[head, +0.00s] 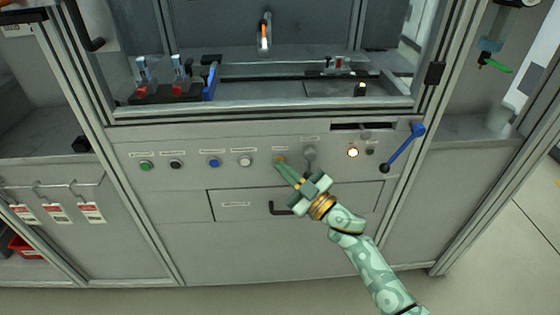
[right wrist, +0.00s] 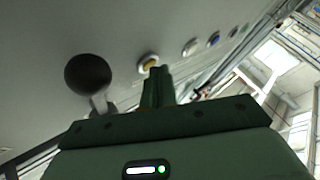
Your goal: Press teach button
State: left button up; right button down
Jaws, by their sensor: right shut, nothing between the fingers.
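A row of buttons runs along the grey front panel in the head view, with labels too small to read, so I cannot tell by text which is the teach button. A yellow button (head: 280,159) sits right at the tip of my right gripper (head: 281,166). In the right wrist view the yellow button (right wrist: 149,64) shows in a pale ring just beyond the closed fingers (right wrist: 158,78). The right gripper is shut and empty, pointing at the panel. I cannot tell whether the fingertips touch the button. My left gripper is in neither view.
White (head: 246,161), blue (head: 214,163), black (head: 177,165) and green (head: 147,166) buttons lie to the left. A lit button (head: 352,152) and a blue lever (head: 402,149) lie to the right. A drawer handle (head: 278,209) sticks out below. A dark round knob (right wrist: 88,74) stands near the fingers.

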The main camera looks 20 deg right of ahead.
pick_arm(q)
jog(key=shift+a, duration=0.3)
pick_arm(e)
jog(key=shift+w, duration=0.15)
pick_arm(q)
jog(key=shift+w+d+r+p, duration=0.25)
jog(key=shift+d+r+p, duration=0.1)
jog(key=shift+p, duration=0.1)
pick_arm(e)
jog(key=shift+s+a, duration=0.2)
jog(key=shift+s, duration=0.6)
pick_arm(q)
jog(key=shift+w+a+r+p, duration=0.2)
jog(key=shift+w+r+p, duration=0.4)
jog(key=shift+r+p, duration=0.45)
pick_arm(e)
jog(key=s, duration=0.2)
jog(key=s+a, duration=0.1)
jog(key=s, duration=0.1)
jog(key=shift+s+a, duration=0.2)
jog(key=shift+s, duration=0.2)
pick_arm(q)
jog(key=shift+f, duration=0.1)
